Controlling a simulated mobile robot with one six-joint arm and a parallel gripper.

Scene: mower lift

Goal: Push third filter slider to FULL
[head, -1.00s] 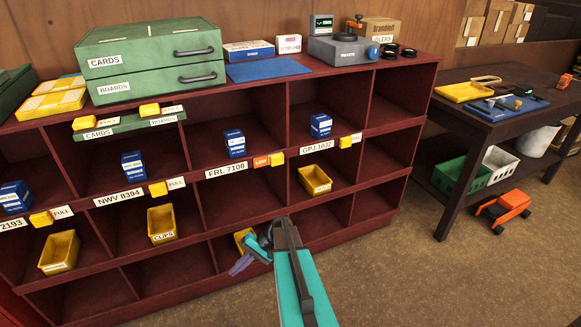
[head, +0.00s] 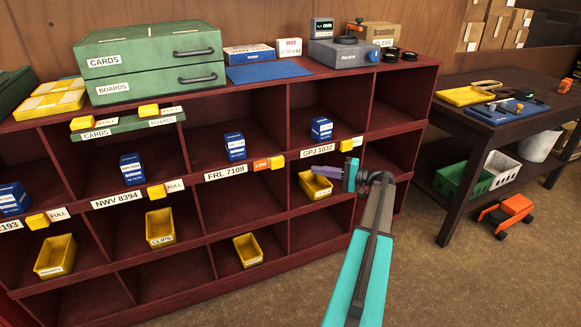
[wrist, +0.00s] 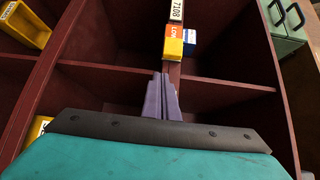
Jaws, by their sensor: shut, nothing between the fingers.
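The third filter slider is a yellow block (head: 277,162) on the shelf edge beside the FRL 7108 label (head: 226,172). It stands at the right of its strip, with the orange LOW mark (head: 261,164) showing to its left. My gripper (head: 317,172) is shut and empty, its purple fingers pointing left toward the slider from the right, with a gap between. In the wrist view, the slider (wrist: 173,48) lies just beyond the fingertips (wrist: 160,76), with the orange LOW mark (wrist: 172,31) behind it. Any FULL mark on this strip is hidden.
The neighbouring NWV 8394 slider (head: 157,191) shows FULL at its right. The GPJ 1032 slider (head: 346,145) is close above my gripper. A yellow bin (head: 314,186) stands in the compartment below, right behind my fingers. A blue box (head: 235,146) sits above the third label.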

